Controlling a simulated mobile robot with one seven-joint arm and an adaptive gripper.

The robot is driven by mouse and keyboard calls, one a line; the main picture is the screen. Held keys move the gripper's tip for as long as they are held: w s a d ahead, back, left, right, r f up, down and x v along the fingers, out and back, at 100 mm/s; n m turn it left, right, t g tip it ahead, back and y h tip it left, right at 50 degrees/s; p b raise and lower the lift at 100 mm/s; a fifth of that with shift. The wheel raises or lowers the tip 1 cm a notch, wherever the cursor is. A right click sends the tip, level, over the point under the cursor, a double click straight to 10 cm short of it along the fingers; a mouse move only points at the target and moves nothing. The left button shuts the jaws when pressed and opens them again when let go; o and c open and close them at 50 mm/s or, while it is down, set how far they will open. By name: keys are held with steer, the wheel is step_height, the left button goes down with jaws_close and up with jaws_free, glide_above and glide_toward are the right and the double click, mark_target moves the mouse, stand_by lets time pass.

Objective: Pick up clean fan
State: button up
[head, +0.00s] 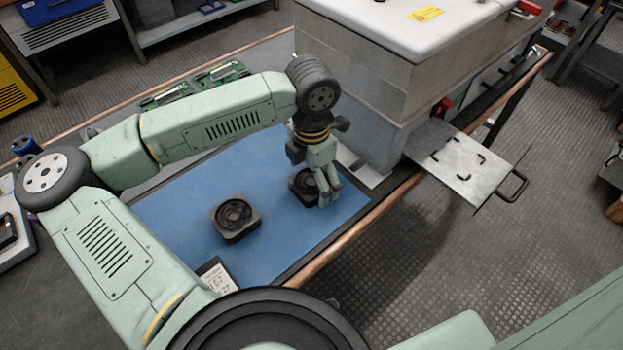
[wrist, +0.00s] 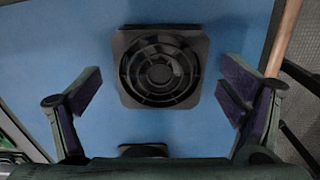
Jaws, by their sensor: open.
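Two dark square fans lie flat on a blue mat (head: 165,210). One fan (head: 236,217) is in full view at the mat's middle and looks slightly browner. The other fan (head: 298,187) lies to its right, partly hidden by my gripper (head: 328,194). My gripper is open and points down over this right fan, holding nothing. In the wrist view, one fan (wrist: 160,68) lies face up between the spread fingers, apart from both. Another fan (wrist: 143,150) shows only as a dark edge at the bottom, mostly hidden by the gripper body. I cannot tell for certain which fan is clean.
A large pale cabinet (head: 385,75) stands just behind and right of the mat. A metal plate with a handle (head: 460,165) juts out at right. A copper rail (head: 355,232) runs along the table edge. A written label (head: 217,280) lies at the mat's near edge. Green trays (head: 205,85) lie behind my arm.

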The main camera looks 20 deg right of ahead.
steer(key=shift+f, duration=0.25)
steer(key=shift+c, duration=0.5)
steer(key=c, duration=1.2)
steer(key=shift+r, duration=0.15)
